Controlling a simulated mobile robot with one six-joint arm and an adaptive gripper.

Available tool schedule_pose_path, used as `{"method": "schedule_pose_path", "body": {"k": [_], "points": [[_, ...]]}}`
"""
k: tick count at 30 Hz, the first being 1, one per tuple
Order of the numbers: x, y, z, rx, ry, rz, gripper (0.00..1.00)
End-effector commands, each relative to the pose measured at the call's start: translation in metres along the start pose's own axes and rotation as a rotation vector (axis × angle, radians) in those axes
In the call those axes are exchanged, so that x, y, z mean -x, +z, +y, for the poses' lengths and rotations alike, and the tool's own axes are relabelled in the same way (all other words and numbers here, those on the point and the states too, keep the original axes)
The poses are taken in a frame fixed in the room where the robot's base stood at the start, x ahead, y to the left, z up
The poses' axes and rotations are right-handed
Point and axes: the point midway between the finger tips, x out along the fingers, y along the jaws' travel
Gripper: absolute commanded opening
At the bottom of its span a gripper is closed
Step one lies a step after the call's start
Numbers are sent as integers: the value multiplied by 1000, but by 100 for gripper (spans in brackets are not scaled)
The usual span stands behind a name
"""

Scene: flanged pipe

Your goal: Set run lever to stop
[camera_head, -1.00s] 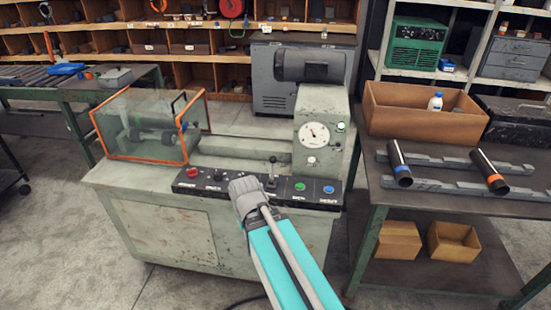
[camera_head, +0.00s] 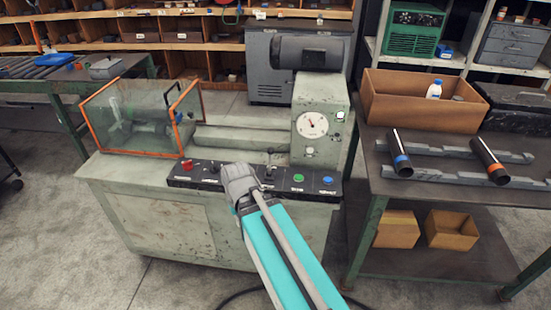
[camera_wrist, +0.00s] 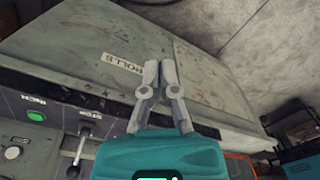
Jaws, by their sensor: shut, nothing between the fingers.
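The run lever (camera_head: 270,160), a thin upright stick with a dark knob, stands on the machine's black control panel (camera_head: 180,182). It also shows at lower left in the wrist view (camera_wrist: 83,134), beside a small label that seems to read STOP. My gripper (camera_head: 238,178) is over the panel, left of the lever in the head view. In the wrist view my gripper (camera_wrist: 160,70) has its fingertips together with nothing between them, apart from the lever. The gripper hides the middle part of the panel in the head view.
The panel carries a red button (camera_head: 187,165), a green button (camera_head: 299,178) and a blue button (camera_head: 327,180). An orange-framed clear guard (camera_head: 115,152) stands left. A gauge column (camera_head: 307,152) rises behind the lever. A workbench (camera_head: 440,193) with dark pipes stands right.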

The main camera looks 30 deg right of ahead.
Motion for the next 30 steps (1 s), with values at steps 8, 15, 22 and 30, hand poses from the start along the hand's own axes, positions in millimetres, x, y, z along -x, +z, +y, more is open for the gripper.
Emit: {"method": "schedule_pose_path", "body": {"k": [8, 15, 22, 30], "points": [[-26, -36, 7, -144, -191, 8, 0], [-44, -83, 37, -343, -463, 31, 0], [-46, -127, 84, -528, -740, 65, 0], [-36, -169, 164, -717, -1071, 121, 0]]}}
